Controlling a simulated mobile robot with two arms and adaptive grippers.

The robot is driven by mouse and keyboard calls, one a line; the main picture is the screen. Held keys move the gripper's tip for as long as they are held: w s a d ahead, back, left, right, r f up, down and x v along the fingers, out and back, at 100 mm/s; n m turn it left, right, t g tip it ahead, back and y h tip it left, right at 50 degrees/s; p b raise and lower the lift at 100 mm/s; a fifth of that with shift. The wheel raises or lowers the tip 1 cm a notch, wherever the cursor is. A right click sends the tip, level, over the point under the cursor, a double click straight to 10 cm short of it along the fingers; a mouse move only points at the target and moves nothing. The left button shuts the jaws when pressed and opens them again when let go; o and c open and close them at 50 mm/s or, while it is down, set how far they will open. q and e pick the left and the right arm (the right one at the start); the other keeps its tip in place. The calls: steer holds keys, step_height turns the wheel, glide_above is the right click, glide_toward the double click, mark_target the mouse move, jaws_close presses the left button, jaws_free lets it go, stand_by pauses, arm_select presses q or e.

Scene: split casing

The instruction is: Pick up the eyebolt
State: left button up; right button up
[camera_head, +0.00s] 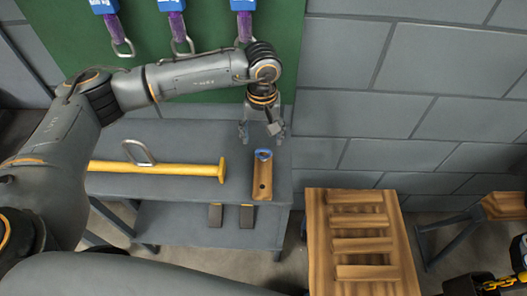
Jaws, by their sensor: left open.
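No part is clearly recognisable as an eyebolt at this size. A small blue ring-like piece (263,154) sits at the far end of a brown wooden-looking block (262,184) with a hole, on the right end of the grey bench; I cannot tell whether this is the eyebolt. A grey metal loop (138,152) stands by a yellow bar on the bench. My left gripper (261,132) is open and empty, pointing down just above and behind the blue piece, apparently not touching it. My right gripper is not in view.
The grey bench (185,187) carries the long yellow bar (170,169). Two dark pieces (231,216) lie on the lower shelf. Blue and purple straps with metal hooks (182,45) hang on the green board. A slatted wooden pallet (360,272) stands right of the bench.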

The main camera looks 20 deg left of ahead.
mark_target(264, 151)
arm_select(q)
steer(key=shift+f, duration=0.95)
steer(key=shift+d+f+p, duration=0.1)
steer(key=shift+f+p, duration=0.3)
steer(key=shift+f, duration=0.2)
step_height(264, 151, down, 4)
steer(key=shift+w+d+r+p, duration=0.1)
steer(key=shift+r+p, duration=0.1)
steer(key=shift+p, duration=0.4)
steer(key=shift+f, duration=0.35)
steer(key=shift+c, duration=0.4)
jaws_close()
